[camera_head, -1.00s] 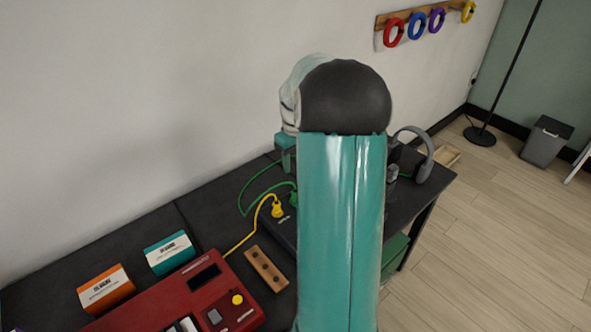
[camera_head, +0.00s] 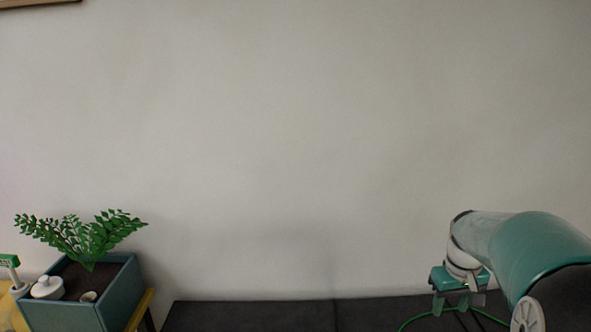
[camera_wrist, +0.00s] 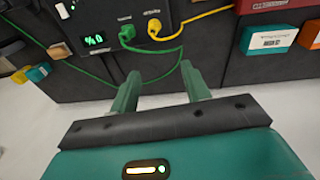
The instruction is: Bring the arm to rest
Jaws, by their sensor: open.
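My gripper (camera_wrist: 160,92) shows in the wrist view with its two green fingers apart and nothing between them. It hangs above the dark table, near the table's edge in that view. In the head view my gripper (camera_head: 452,305) is at the lower right, above the dark table top (camera_head: 250,316), with my arm bent over to its right. The fingertips are small there. A green cable (camera_wrist: 155,78) runs across the table close to the fingertips in the wrist view; I cannot tell whether they touch.
A green plug (camera_wrist: 127,35) and a yellow plug (camera_wrist: 154,27) sit in a dark unit. A teal box (camera_wrist: 268,40) and a red device (camera_wrist: 262,4) lie to the right. A planter (camera_head: 118,293) with a leafy plant stands at left in the head view. The wall behind is bare.

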